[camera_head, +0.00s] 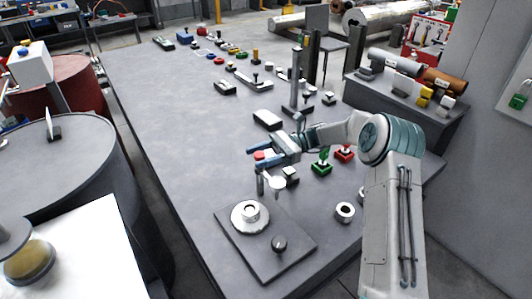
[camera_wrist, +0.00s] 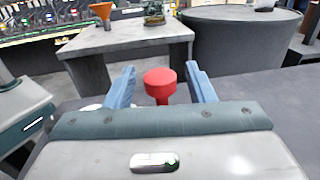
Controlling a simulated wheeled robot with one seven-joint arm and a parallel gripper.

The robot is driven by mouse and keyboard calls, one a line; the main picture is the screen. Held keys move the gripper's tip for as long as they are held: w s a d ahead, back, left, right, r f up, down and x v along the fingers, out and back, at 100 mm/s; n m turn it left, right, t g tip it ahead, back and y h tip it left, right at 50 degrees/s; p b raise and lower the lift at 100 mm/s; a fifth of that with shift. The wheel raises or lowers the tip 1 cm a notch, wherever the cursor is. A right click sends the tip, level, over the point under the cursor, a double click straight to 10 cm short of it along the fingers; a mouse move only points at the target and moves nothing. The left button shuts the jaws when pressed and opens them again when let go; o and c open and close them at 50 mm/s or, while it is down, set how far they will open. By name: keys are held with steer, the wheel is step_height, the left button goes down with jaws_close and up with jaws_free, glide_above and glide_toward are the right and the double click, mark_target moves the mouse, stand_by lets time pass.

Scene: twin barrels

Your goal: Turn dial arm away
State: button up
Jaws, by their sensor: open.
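I cannot tell which part is the dial arm. My gripper (camera_head: 253,158) is over the table, behind the plate, its two blue fingers open and pointing left. A red round-topped knob (camera_wrist: 160,82) shows between the open fingers in the wrist view; I cannot tell whether they touch it. A grey post (camera_head: 260,185) and a small white disc (camera_head: 276,183) stand just in front of the gripper.
Green (camera_head: 321,167) and red (camera_head: 344,153) controls stand close to my arm. A tall grey post (camera_head: 295,85) rises behind the gripper. The table's left-middle surface is clear. A barrel (camera_head: 60,190) stands to the left.

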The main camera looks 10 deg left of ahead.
steer(key=v, duration=1.3)
steer(key=shift+d+b, duration=0.2)
steer(key=shift+b, duration=0.15)
steer(key=shift+w+f, duration=0.1)
steer(key=shift+w, duration=0.05)
